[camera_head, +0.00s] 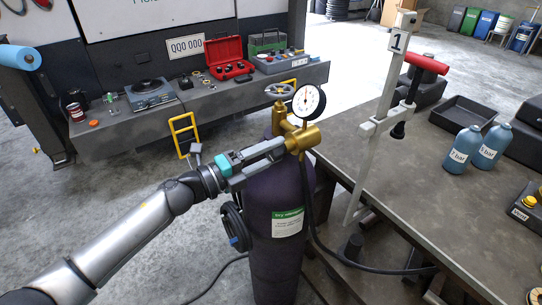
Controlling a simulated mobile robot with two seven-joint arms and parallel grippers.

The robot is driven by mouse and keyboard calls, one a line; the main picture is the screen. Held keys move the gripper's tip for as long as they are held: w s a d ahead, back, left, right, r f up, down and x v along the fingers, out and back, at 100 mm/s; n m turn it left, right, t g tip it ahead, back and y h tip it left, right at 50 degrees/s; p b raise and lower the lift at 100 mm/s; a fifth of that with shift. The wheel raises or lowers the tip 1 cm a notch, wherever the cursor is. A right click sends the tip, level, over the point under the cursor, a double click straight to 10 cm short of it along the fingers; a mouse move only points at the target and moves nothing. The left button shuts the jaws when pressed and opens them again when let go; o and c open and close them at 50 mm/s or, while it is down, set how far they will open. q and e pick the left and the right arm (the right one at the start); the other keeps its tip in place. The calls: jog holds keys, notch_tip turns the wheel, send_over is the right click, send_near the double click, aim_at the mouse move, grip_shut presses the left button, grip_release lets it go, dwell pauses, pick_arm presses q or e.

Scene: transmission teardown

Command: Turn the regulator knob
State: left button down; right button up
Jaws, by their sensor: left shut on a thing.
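A purple gas cylinder (275,235) with a green-and-white label stands upright at the middle. On its top is a brass regulator (304,136) with a round white dial gauge (309,101) above it. My left gripper (287,147) reaches in from the left and is shut at the left side of the brass regulator. The regulator knob is mostly hidden between the fingers, so its turn angle cannot be read. My right gripper is not in view.
Blue bottles (461,150) stand on the bench. A grey counter (200,110) lies behind.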

pick_arm(q)
jog(key=shift+m+b, duration=0.4)
jog(key=shift+m, duration=0.7)
jog(key=shift+c, duration=1.4)
grip_release()
jog(key=shift+a, duration=0.1)
jog(key=b+v, duration=0.2)
jog(key=v, duration=1.3)
